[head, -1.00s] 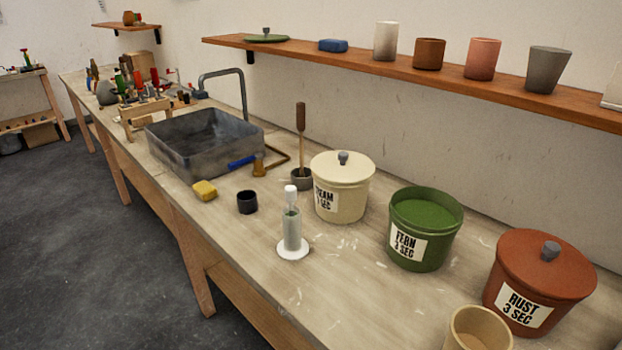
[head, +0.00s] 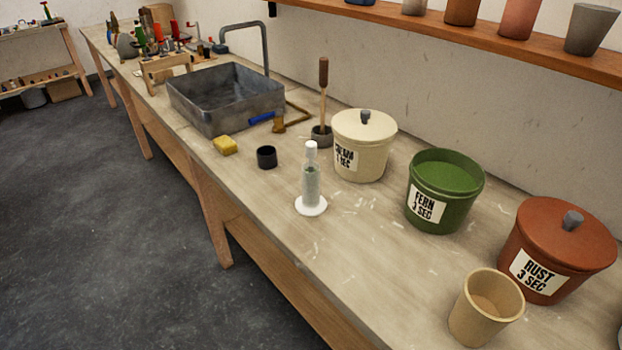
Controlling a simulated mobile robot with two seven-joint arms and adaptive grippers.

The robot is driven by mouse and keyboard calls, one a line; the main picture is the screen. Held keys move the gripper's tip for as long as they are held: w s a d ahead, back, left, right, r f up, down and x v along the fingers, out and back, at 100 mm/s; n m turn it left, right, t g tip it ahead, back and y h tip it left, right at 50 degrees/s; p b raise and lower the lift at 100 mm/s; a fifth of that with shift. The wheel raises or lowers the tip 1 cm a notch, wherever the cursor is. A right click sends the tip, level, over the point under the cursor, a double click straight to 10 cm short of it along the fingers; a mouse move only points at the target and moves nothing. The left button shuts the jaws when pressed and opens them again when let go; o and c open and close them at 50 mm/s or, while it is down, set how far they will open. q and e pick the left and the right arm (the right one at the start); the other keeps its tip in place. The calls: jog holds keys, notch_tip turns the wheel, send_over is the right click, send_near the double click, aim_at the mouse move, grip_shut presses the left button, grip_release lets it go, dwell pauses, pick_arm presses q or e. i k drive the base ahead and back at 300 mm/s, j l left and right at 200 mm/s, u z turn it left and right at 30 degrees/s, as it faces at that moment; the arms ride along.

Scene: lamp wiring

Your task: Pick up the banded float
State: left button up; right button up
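I cannot make out a banded float for certain in the head view. A slim clear cylinder (head: 310,187) with a white top and a round white base stands upright on the workbench. It holds something pale green-grey, and I cannot tell whether a float is inside. Neither of my grippers is in view.
On the workbench (head: 390,265) are a black cup (head: 267,157), yellow sponge (head: 225,145), grey basin (head: 228,100), cream lidded crock (head: 362,148), open green crock (head: 440,190), rust lidded crock (head: 555,250) and tan cup (head: 485,308). A shelf (head: 480,35) runs above.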

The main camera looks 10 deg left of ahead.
aim_at(310, 146)
jog(key=j+z, duration=0.4)
jog(key=j, duration=0.3)
jog(key=j+z, duration=0.4)
jog(key=j, duration=0.25)
jog(key=k+j+z, duration=0.15)
jog(key=j+z, duration=0.25)
jog(key=j, duration=0.3)
